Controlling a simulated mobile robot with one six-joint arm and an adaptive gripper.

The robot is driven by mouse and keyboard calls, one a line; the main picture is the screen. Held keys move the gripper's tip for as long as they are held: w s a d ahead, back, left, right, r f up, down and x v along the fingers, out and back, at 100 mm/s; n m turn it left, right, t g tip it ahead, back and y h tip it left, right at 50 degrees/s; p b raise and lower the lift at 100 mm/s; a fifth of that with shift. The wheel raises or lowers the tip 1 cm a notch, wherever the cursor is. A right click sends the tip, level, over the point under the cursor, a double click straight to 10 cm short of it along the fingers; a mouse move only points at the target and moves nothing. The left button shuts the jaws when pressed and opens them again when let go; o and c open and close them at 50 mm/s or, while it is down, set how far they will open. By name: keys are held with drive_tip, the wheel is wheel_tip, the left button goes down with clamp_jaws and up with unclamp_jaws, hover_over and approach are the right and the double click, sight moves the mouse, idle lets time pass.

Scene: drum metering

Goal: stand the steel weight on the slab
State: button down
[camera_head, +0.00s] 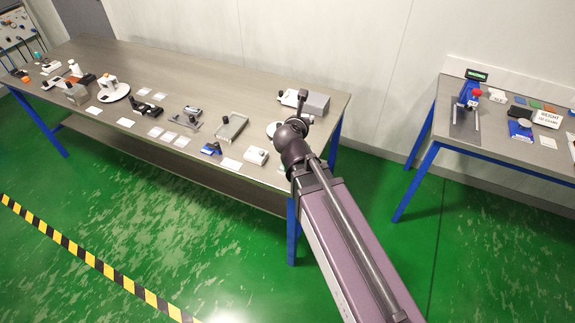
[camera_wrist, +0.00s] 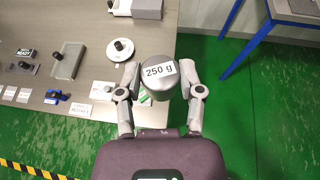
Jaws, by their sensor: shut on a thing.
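The steel weight (camera_wrist: 158,88) is a grey cylinder with a white "250 g" label, seen in the wrist view. My gripper (camera_wrist: 160,72) is shut on it, one finger on each side. The weight is held close to the camera, over the right end of the long table. In the head view my arm hides the weight and the fingers. I cannot tell for sure which thing is the slab. A flat grey plate (camera_head: 464,127) lies under a blue stand on the right table, and a grey block (camera_head: 316,103) sits on the long table's right end.
The long table (camera_head: 215,85) carries several small devices, cards and a grey tray (camera_head: 231,127). A round white dish (camera_wrist: 118,50) with a dark knob is near my gripper. The right table (camera_head: 505,146) stands apart across a gap of green floor (camera_head: 370,185).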

drive_tip(key=shift+a, duration=0.15)
drive_tip(key=shift+a+f+b, duration=0.2)
drive_tip(key=shift+f+b, duration=0.25)
drive_tip(key=s+a+f+m+h+b, duration=0.1)
drive_tip(key=a+f+b, duration=0.2)
drive_tip(key=f+b, duration=0.5)
drive_tip(key=s+a+f+m+g+h+b, duration=0.1)
drive_tip(key=a+f+b, duration=0.3)
drive_tip(key=f+b, duration=0.5)
drive_tip(key=s+a+f+m+g+h+b, duration=0.1)
drive_tip(key=s+a+f+m+h+b, duration=0.1)
drive_tip(key=f+b, duration=0.6)
drive_tip(key=shift+s+a+f+m+h+b, duration=0.25)
drive_tip(key=shift+a+f+m+h+b, duration=0.15)
drive_tip(key=shift+a+h, duration=0.25)
drive_tip(key=shift+w, duration=0.1)
drive_tip(key=w+d, duration=0.1)
drive_tip(key=w, duration=0.3)
drive_tip(key=w+d+f+b, duration=0.1)
drive_tip(key=w+d, duration=0.1)
drive_tip(key=w, duration=0.3)
drive_tip(key=w+d, duration=0.1)
drive_tip(key=w, duration=0.3)
drive_tip(key=shift+w+d+f, duration=0.15)
drive_tip(key=shift+w+d, duration=0.15)
drive_tip(key=shift+w, duration=0.1)
